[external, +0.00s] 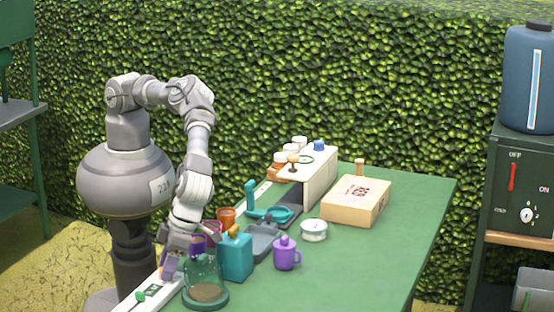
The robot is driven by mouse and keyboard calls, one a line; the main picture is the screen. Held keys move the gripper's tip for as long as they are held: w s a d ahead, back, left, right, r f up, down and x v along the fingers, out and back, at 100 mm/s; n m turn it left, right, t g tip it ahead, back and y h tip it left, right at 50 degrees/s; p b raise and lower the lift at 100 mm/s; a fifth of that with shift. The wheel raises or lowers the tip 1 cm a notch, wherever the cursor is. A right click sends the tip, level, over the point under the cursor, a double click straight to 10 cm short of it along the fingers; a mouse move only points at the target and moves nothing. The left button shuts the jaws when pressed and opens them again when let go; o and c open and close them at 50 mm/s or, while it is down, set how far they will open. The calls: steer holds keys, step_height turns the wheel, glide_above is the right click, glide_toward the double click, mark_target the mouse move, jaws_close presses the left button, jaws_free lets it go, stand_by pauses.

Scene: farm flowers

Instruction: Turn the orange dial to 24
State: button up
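My gripper (168,268) points down at the near left edge of the green table, over a white strip. A small orange patch shows at its fingertips; it may be the orange dial, but the gripper mostly covers it. I cannot read any number there or tell whether the fingers touch it. The fingers are too small and overlapped to show whether they are open or shut. The white strip (160,292) carries a green knob (140,296) nearer the camera, beside a small dark display.
A green-based glass dome (205,272) and a teal bottle (236,256) stand just right of my gripper. A purple mug (286,254), round tin (313,230) and wooden box (356,202) stand farther right. The table's right side is clear.

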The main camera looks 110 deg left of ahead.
steer(key=shift+o, duration=0.7)
steer(key=p+v, duration=0.2)
steer(key=v, duration=0.5)
steer(key=shift+w+r, duration=0.2)
steer(key=shift+r, duration=0.1)
steer(key=shift+a+r, duration=0.1)
